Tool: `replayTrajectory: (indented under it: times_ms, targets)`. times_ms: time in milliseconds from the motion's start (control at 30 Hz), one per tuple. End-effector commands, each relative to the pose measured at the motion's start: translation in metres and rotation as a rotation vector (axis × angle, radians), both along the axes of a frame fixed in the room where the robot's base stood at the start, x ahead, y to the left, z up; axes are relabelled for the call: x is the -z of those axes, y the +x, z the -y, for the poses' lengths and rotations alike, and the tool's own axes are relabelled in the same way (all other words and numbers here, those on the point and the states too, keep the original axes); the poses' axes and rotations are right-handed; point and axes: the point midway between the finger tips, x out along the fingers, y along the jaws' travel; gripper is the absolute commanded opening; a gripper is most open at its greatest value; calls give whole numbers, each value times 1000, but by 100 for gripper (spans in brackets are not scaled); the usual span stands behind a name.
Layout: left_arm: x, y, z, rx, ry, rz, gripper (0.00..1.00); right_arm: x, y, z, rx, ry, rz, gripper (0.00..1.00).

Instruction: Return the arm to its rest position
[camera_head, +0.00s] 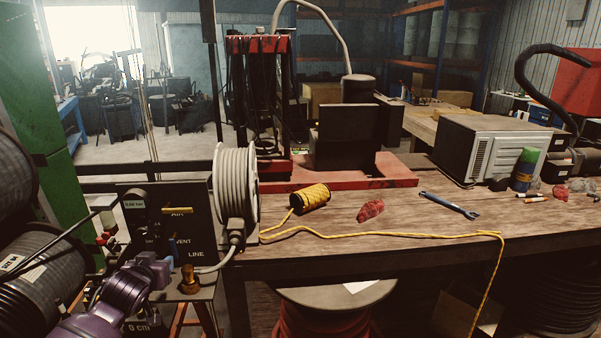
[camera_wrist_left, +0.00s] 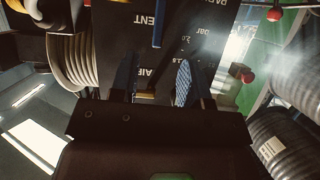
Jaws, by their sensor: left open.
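My left arm (camera_head: 120,292), purple, comes in from the lower left in the head view and reaches towards the black control panel (camera_head: 138,196). The panel carries a yellow handle (camera_head: 177,210) under its AIR label and a blue lever (camera_head: 173,250) near VENT. In the left wrist view my left gripper (camera_wrist_left: 160,84) has its fingers apart, with nothing clearly held between them. The panel (camera_wrist_left: 178,30) lies beyond the fingers, with the blue lever (camera_wrist_left: 157,22) past the tips. How far the tips are from the panel is hard to tell. My right gripper is not in view.
A white hose reel (camera_head: 236,190) stands right beside the panel. A brass fitting (camera_head: 189,280) is below it, and black hose coils (camera_head: 40,275) crowd the left. The wooden bench (camera_head: 390,236) holds a yellow cord spool (camera_head: 310,198), a red rag (camera_head: 370,211) and a blue wrench (camera_head: 448,205).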

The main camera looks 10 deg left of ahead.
Motion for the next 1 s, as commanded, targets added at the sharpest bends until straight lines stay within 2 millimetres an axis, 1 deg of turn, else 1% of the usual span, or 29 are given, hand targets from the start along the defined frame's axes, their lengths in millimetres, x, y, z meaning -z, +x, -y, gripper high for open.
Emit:
replayTrajectory:
  times_ms: [67,133,167,233,300,467,567,667,767,800,1000]
  targets:
    - [-3,2,1,24,37,9,43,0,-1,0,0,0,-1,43]
    - [-10,4,5,61,86,33,43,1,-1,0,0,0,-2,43]
    - [-14,5,9,83,112,48,43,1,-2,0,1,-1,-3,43]
    - [-24,6,24,138,166,89,43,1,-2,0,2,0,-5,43]
    - [-19,-1,42,194,207,114,43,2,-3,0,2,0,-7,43]
    - [11,-32,72,270,247,124,43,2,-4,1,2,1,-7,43]
    - [32,-56,88,300,252,119,43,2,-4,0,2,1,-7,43]
    - [57,-85,104,323,245,104,43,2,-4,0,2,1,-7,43]
    - [85,-122,120,334,220,77,43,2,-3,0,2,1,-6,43]
    - [96,-138,127,335,204,63,43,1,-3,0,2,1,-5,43]
    - [147,-217,149,300,101,-40,43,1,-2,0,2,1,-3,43]
